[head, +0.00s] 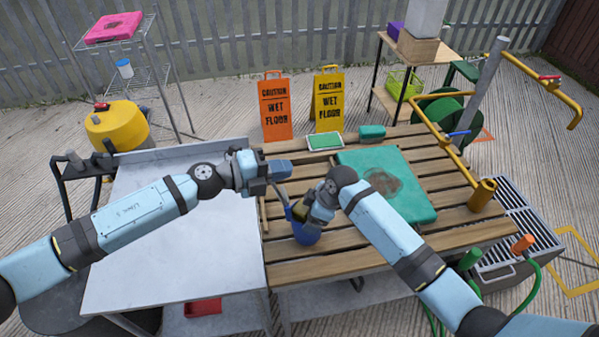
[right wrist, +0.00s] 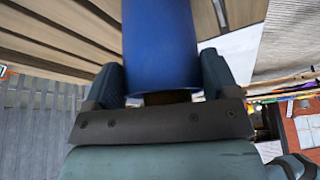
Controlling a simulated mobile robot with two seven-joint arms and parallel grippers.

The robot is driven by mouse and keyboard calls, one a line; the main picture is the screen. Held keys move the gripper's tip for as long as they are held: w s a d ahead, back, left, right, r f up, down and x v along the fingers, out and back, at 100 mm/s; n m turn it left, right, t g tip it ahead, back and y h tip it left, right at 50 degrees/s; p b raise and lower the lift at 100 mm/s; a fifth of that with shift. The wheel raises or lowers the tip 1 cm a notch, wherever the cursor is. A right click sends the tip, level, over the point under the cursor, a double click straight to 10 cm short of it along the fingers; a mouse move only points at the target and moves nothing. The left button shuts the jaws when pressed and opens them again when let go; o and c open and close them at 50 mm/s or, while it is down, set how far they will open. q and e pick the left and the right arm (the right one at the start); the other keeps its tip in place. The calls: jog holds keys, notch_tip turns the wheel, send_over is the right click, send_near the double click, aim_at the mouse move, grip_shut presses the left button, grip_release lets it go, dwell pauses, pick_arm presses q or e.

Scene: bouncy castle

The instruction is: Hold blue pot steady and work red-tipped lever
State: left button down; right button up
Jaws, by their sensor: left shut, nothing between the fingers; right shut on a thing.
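The blue pot (head: 306,236) stands on the slatted wooden bench near its front left. My right gripper (head: 304,210) is shut on it from above and hides much of its upper part. In the right wrist view the pot's smooth blue side (right wrist: 160,50) fills the space between the two fingers. My left gripper (head: 281,170) is shut and empty, just above and behind the pot. A thin dark curved piece shows between the left gripper and the pot. I cannot make out a red tip on it.
A teal mat (head: 408,200) with a brown stain lies right of the pot. A green-and-white tray (head: 325,141) and a teal block (head: 372,132) lie at the back. The grey metal table (head: 180,265) at left is bare. A yellow pipe (head: 432,128) crosses the bench's right side.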

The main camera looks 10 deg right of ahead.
pick_arm(q)
jog(key=s+a+r, duration=0.1)
jog(key=a+r, duration=0.3)
jog(key=a, duration=0.1)
jog(key=shift+a, duration=0.35)
jog(key=c, duration=1.8)
grip_release()
jog(key=shift+s+a+r, duration=0.1)
jog(key=shift+a+r, duration=0.05)
jog(key=shift+r, duration=0.1)
jog(key=o, duration=0.4)
jog(key=shift+c, duration=0.2)
jog(key=shift+o, duration=1.4)
jog(key=shift+f, duration=0.1)
jog(key=m+t+h, duration=0.1)
jog(key=m, duration=1.6)
send_near(279, 192)
notch_tip(279, 192, up, 3)
jog(key=a, duration=0.2)
jog(key=x, duration=1)
jog(key=shift+w+d+r, duration=0.25)
jog(key=shift+d, duration=0.1)
